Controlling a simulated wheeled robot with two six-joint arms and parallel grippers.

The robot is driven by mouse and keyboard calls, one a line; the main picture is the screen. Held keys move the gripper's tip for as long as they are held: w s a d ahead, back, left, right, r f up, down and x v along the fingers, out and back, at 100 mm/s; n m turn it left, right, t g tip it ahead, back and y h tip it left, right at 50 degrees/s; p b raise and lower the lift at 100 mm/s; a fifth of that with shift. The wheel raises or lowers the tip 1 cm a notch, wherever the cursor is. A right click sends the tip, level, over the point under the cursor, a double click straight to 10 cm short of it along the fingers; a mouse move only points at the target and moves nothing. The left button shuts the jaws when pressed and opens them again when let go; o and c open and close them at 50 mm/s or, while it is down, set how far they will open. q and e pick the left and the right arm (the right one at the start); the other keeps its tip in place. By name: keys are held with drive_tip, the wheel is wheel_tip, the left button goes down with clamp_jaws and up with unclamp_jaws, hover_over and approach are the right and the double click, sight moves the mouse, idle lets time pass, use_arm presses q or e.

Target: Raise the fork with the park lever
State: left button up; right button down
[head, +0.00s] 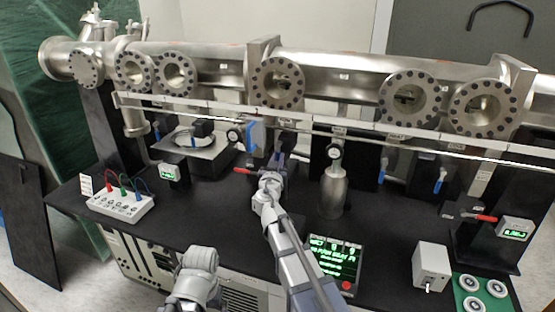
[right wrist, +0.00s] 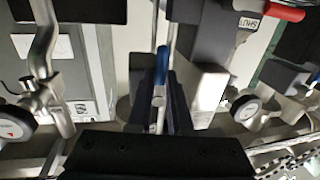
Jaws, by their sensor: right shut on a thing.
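My right gripper (head: 280,162) reaches to the middle of the bench, below the steel beam pipe. In the right wrist view it is shut on a lever with a blue handle (right wrist: 162,66), which stands between the dark fingers. In the head view the gripper hides this lever. I cannot make out a fork, and no readable label marks the held lever as the park lever. A grey arm link of mine shows at the bottom; the left gripper's fingers are not seen.
A red lever (head: 243,171) lies just left of the gripper; it also shows in the right wrist view (right wrist: 284,11). A steel cylinder (head: 334,192) stands to the right. Other blue levers (head: 383,169) hang further right. A long rail (head: 420,140) crosses in front of the pipe.

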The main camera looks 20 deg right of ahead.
sight(291, 144)
drive_tip(key=shift+d, duration=0.1)
drive_tip(key=n+p, duration=0.1)
drive_tip(key=n, duration=0.1)
drive_tip(key=s+d+r+n+g+p, duration=0.1)
drive_tip(key=n+p, duration=0.1)
drive_tip(key=n, duration=0.1)
drive_tip(key=d+r+n+p, duration=0.1)
drive_tip(key=n+p, duration=0.1)
drive_tip(key=n, duration=0.1)
drive_tip(key=shift+s+g, duration=0.25)
drive_tip(key=shift+g, duration=0.15)
drive_tip(key=n, duration=0.1)
drive_tip(key=r+n+p, duration=0.1)
drive_tip(key=n, duration=0.1)
drive_tip(key=n+g+h+p, duration=0.1)
drive_tip(key=n, duration=0.1)
drive_tip(key=shift+s+d+r, duration=0.15)
drive_tip(key=shift+d+r, duration=0.05)
drive_tip(key=shift+d, duration=0.1)
drive_tip(key=n+p, duration=0.1)
drive_tip(key=r+n, duration=0.1)
drive_tip(key=n, duration=0.1)
drive_tip(key=shift+g+h+p, duration=0.35)
drive_tip(key=shift+g+h, duration=0.05)
drive_tip(key=shift+r+n, duration=0.1)
drive_tip(key=shift+n, duration=0.2)
drive_tip(key=shift+r, duration=0.1)
drive_tip(key=c, duration=0.8)
unclamp_jaws()
drive_tip(key=shift+c, duration=0.2)
